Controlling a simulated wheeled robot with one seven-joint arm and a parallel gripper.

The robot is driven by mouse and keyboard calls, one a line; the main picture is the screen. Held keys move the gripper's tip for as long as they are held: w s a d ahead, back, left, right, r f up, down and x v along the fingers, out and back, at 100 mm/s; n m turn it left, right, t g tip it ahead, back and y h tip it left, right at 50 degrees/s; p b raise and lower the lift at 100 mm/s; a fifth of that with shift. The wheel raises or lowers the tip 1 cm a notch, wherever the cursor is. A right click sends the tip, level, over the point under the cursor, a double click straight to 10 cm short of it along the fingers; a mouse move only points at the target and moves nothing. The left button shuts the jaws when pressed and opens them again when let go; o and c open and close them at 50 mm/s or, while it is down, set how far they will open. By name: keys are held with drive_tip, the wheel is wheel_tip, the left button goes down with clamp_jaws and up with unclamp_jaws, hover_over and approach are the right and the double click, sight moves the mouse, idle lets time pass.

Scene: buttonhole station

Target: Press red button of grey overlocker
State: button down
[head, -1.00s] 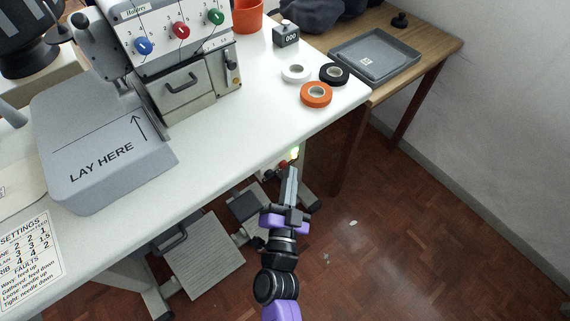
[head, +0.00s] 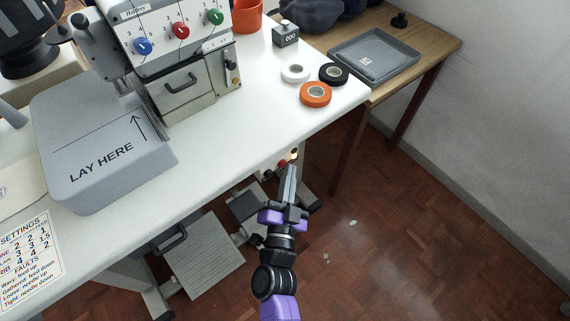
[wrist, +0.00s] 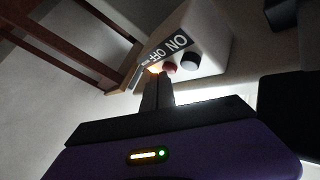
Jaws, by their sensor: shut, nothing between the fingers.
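The grey overlocker (head: 200,100) stands on the white table at upper left. A switch box (wrist: 205,40) labelled ON OFF hangs under the tabletop's edge. In the wrist view it carries a red button (wrist: 169,68), a black button (wrist: 190,61) and a lit amber lamp (wrist: 153,68). The red button also shows in the head view (head: 283,164), beside my fingertips. My gripper (head: 291,170) is shut and empty. Its fingertips (wrist: 157,80) are close to the red button and lamp; I cannot tell whether they touch the button.
The white tabletop edge (head: 235,164) runs just above my gripper. Tape rolls (head: 316,94) and a counter (head: 286,35) lie on it. A foot pedal (head: 203,257) is on the floor below. A wooden table with a grey tray (head: 345,53) stands at right. Open floor lies to the right.

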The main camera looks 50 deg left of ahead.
drive_tip(key=shift+s+a+r, duration=0.35)
drive_tip(key=shift+a+r, duration=0.15)
drive_tip(key=shift+a, duration=0.15)
drive_tip(key=shift+d, duration=0.15)
drive_tip(key=shift+s+d+p, duration=0.3)
drive_tip(key=shift+d+p, duration=0.1)
drive_tip(key=shift+d, duration=0.55)
drive_tip(key=shift+d+f+b, duration=0.15)
drive_tip(key=shift+d+b, duration=0.2)
drive_tip(key=shift+d, duration=2.35)
